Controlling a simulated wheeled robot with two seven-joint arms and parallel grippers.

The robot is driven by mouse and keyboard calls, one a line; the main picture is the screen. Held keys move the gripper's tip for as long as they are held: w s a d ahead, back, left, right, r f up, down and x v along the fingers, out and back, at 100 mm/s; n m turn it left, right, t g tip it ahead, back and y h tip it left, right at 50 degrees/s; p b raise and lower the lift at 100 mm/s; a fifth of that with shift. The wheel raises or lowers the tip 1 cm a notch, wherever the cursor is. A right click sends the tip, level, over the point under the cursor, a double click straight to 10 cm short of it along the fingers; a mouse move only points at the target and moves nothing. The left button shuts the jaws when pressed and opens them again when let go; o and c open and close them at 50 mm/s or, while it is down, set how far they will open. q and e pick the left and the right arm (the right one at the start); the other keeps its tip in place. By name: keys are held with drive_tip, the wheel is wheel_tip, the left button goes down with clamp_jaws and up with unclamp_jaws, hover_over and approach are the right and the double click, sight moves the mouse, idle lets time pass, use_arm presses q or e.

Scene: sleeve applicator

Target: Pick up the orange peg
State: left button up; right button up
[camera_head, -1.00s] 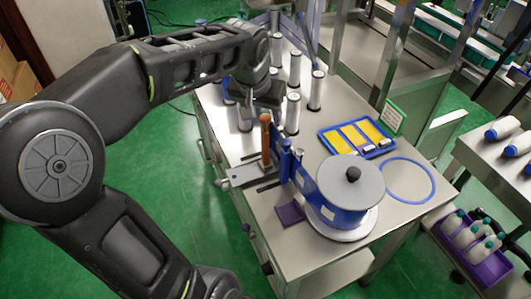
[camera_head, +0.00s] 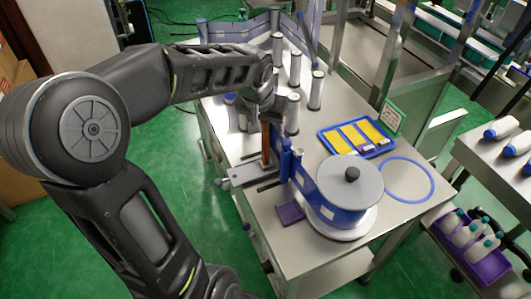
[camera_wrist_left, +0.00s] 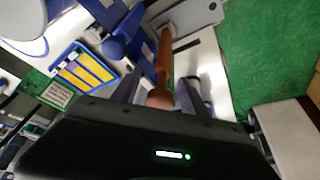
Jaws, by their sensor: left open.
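The orange peg (camera_head: 266,143) stands upright on the grey metal fixture (camera_head: 245,176) near the left edge of the table. My left gripper (camera_head: 269,118) is over the top of the peg, and the gripper hides that top in the head view. In the left wrist view the peg (camera_wrist_left: 163,75) runs between the two open fingers (camera_wrist_left: 158,93), with a gap visible on either side. The right gripper is in neither current view.
A blue applicator with a grey-topped reel (camera_head: 350,185) stands right beside the peg. White cylinders (camera_head: 316,90) stand behind the gripper. A blue tray with yellow inserts (camera_head: 330,142) and a blue ring (camera_head: 431,180) lie to the right.

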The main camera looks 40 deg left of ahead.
idle(0.3)
use_arm(q)
clamp_jaws()
idle(0.5)
idle(0.8)
